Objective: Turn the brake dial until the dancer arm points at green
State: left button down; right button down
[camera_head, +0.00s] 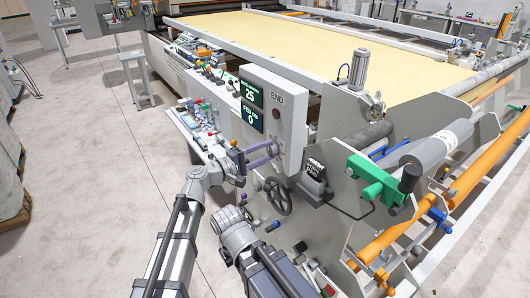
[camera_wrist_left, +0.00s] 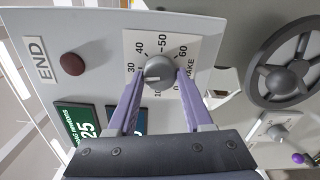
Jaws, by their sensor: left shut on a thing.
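The brake dial (camera_wrist_left: 158,70) is a grey round knob on a white plate numbered up to 60, marked BRAKE. Its white mark points left, roughly between 20 and 30. My left gripper (camera_wrist_left: 157,84) has its purple fingers shut on the dial, one on each side. In the head view the left gripper (camera_head: 262,155) reaches to the front of the control box (camera_head: 277,105), and the dial is hard to make out. I cannot pick out the dancer arm or its green mark. My right arm comes up from the bottom, but its fingers do not show.
The box carries a green screen reading 25 (camera_head: 251,93), a second screen reading 0 (camera_head: 251,117) and a dark red button (camera_wrist_left: 73,64). A handwheel (camera_head: 277,196) stands close by at the lower right. A green bracket (camera_head: 370,177) and rollers are further right. Open floor lies left.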

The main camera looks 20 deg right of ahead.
pick_arm(q)
jog(key=shift+m, duration=0.9)
jog(key=shift+c, duration=1.5)
grip_release()
jog(key=shift+a, duration=0.1)
jog(key=v, duration=0.7)
jog(key=shift+s+a, duration=0.15)
jog(key=shift+a, duration=0.15)
